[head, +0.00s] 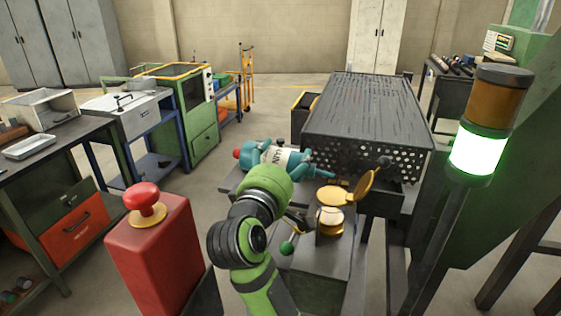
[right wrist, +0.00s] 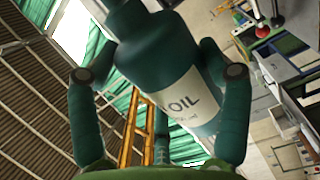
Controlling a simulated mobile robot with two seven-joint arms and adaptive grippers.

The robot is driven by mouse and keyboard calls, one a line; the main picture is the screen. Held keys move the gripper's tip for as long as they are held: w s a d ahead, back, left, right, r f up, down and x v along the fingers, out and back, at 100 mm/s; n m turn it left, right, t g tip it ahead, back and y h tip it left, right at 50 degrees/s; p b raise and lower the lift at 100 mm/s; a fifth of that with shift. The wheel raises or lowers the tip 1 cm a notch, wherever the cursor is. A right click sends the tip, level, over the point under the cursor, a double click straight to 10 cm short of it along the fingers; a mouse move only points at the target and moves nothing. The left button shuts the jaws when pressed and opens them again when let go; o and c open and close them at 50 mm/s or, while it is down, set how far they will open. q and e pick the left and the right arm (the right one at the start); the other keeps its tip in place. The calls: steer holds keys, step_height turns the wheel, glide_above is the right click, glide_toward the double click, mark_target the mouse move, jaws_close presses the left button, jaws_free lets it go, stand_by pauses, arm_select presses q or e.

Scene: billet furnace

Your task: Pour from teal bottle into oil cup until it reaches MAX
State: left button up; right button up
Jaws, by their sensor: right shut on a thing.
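The teal bottle (head: 264,153) lies almost level in the head view, above the bench beside the oil cup. Its white label (head: 284,158) faces up, and a red piece shows at its left end. My right gripper (head: 290,165) is shut around the bottle. The right wrist view shows the bottle (right wrist: 150,50) between two dark teal fingers, with "OIL" on its label. The oil cup (head: 330,229) stands on a grey block to the right of my right arm, its brass lid (head: 361,188) swung open. Its level and MAX mark cannot be read. My left gripper is not in view.
A red pedestal with a red mushroom button (head: 145,199) stands at the front left. A perforated dark table (head: 365,110) is behind the cup. A signal lamp glowing green (head: 480,150) stands at the right. A green-knobbed lever (head: 288,247) is close to my arm.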

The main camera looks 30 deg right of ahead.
steer(key=shift+w+r+m+p, duration=0.1)
steer(key=shift+r+m+p, duration=0.45)
steer(key=shift+r, duration=0.1)
steer(key=shift+r+m, duration=0.2)
steer(key=shift+m, duration=0.05)
steer(key=shift+s+d+m+b, duration=0.25)
steer(key=shift+m+b, duration=0.15)
steer(key=shift+b, duration=0.25)
steer(key=shift+a+r, duration=0.1)
steer(key=shift+r, duration=0.1)
steer(key=shift+r+b, duration=0.1)
steer(key=shift+b, duration=0.25)
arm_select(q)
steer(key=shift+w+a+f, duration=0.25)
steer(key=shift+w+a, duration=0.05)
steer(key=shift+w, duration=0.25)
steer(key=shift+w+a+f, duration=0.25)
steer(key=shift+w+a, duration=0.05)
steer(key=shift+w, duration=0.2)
arm_select(e)
steer(key=shift+r+m, duration=0.15)
steer(key=shift+m, duration=0.15)
steer(key=shift+s, duration=0.1)
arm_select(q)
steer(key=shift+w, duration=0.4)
arm_select(e)
steer(key=shift+r, duration=0.1)
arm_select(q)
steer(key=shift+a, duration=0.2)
